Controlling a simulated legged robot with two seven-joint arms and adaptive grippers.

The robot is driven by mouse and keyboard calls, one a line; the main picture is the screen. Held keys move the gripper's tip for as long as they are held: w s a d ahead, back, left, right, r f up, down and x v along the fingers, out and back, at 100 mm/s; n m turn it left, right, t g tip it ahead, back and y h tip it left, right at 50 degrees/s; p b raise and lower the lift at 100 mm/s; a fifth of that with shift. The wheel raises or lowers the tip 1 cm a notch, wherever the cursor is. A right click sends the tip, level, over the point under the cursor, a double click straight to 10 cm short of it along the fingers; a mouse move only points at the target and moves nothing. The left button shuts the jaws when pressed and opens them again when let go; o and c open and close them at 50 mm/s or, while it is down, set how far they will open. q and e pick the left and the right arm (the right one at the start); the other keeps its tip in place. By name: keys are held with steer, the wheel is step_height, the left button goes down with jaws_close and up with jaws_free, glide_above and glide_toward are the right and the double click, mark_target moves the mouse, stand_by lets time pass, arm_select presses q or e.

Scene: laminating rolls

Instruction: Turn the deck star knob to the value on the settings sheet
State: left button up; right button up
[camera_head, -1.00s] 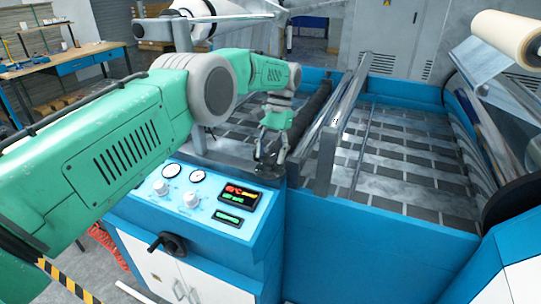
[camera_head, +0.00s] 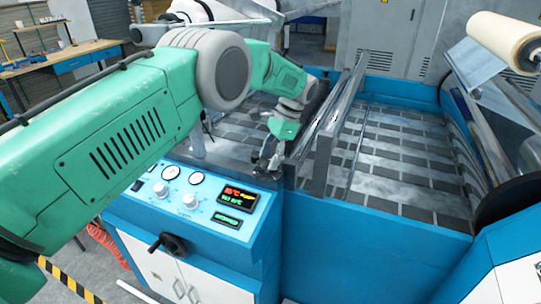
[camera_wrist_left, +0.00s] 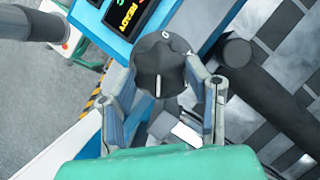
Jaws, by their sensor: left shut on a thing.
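The dark round star knob (camera_wrist_left: 159,68) shows in the left wrist view, with a white pointer line on its face and a small "0" mark near its upper edge. My left gripper (camera_wrist_left: 162,92) is shut on it, one finger on each side. In the head view my left gripper (camera_head: 268,160) reaches down to the deck corner beside the control panel (camera_head: 190,198), and the knob there is mostly hidden by the fingers. The settings sheet cannot be made out. My right gripper is not in view.
The panel carries two dials, two pale knobs and a lit display (camera_head: 238,196). A black hand crank (camera_head: 170,244) sits on its front. A metal frame post (camera_head: 323,162) and a roller stand close right of the gripper.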

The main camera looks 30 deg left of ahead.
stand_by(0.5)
arm_select(q)
steer(key=o, duration=1.2)
steer(key=shift+w+a+f, duration=0.1)
steer(key=shift+f, duration=0.05)
steer(key=shift+c, duration=0.2)
steer(key=v, duration=0.7)
steer(key=shift+w, duration=0.25)
